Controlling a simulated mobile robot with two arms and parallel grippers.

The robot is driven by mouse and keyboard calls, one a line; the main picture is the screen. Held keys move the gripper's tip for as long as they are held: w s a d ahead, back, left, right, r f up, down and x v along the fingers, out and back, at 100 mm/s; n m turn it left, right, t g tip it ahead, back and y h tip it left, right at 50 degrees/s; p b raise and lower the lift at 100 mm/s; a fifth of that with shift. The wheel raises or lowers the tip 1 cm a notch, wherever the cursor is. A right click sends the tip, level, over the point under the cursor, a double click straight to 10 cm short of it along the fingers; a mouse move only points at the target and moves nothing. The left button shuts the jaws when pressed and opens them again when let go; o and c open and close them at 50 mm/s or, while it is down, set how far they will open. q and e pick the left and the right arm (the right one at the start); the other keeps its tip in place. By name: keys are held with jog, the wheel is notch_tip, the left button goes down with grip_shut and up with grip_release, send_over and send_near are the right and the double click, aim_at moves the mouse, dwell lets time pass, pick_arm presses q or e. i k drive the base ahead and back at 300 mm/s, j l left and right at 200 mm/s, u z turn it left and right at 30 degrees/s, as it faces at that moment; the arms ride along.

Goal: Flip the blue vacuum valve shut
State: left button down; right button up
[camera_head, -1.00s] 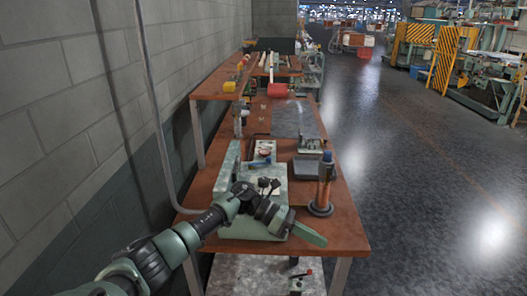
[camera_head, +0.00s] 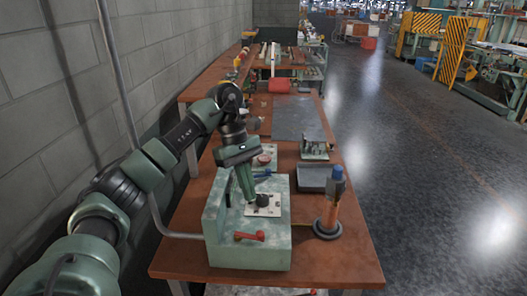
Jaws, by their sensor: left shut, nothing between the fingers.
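A green box-shaped unit (camera_head: 270,258) sits on the near part of the brown bench. A small blue lever, likely the blue vacuum valve (camera_head: 263,173), shows on its far part, just right of my fingers; its exact position is too small to tell. A black knob (camera_head: 262,201) stands on a pale plate on the unit, and a red handle (camera_head: 249,236) is on its near part. My left gripper (camera_head: 249,196) is shut and empty, pointing down over the unit, left of the knob; I cannot tell if it touches anything. My right gripper is not in view.
A grey wall (camera_head: 60,90) runs along the left. Open floor lies right of the bench.

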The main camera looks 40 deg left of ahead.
aim_at(268, 171)
jog(key=i+j, duration=0.8)
